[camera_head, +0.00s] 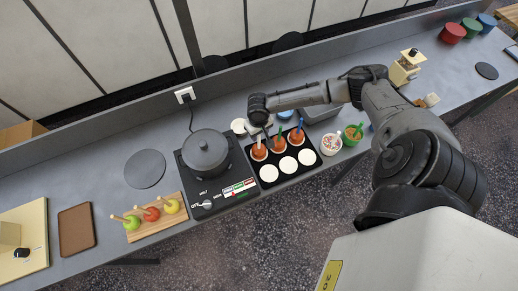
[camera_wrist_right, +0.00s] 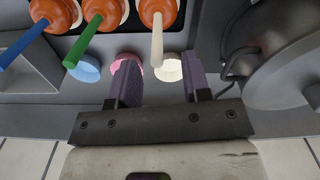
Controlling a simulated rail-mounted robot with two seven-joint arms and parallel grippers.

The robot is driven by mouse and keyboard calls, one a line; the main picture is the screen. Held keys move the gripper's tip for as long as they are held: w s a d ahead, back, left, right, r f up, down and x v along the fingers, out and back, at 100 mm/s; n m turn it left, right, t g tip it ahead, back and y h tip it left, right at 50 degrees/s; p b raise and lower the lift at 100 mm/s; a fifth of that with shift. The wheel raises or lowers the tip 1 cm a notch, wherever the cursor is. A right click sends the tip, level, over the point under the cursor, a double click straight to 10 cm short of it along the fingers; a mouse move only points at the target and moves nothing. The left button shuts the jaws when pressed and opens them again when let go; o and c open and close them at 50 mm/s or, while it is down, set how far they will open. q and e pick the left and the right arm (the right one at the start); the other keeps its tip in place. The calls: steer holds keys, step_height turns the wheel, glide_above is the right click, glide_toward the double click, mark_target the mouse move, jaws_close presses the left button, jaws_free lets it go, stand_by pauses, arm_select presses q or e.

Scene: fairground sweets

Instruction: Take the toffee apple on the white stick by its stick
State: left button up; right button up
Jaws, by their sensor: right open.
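The toffee apple on the white stick (camera_head: 259,153) sits at the left of the back row on a black mat (camera_head: 268,185) with white discs. In the right wrist view this orange-brown apple (camera_wrist_right: 158,12) is at the top and its white stick (camera_wrist_right: 157,45) points down towards my fingers. My right gripper (camera_wrist_right: 160,82) is open and empty, its fingertips close to the stick's end, which lies nearer the left finger in the picture. The toffee apples on the green stick (camera_head: 278,146) and the blue stick (camera_head: 297,137) stand beside it. My left gripper is out of view.
A dark lidded pot (camera_head: 205,152) stands on the hot plate just left of the mat. Blue (camera_wrist_right: 87,68), pink (camera_wrist_right: 127,64) and cream (camera_wrist_right: 171,70) round pots lie behind the apples. Cups with sprinkles (camera_head: 331,143) are right of the mat.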

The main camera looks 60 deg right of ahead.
mark_target(259, 138)
steer(key=shift+d+f+p, duration=0.15)
steer(key=shift+f+p, duration=0.05)
steer(key=shift+f, duration=1)
steer(key=shift+d+f+p, duration=0.1)
steer(key=shift+f+p, duration=0.1)
steer(key=shift+f, duration=1)
steer(key=shift+c, duration=0.2)
jaws_close()
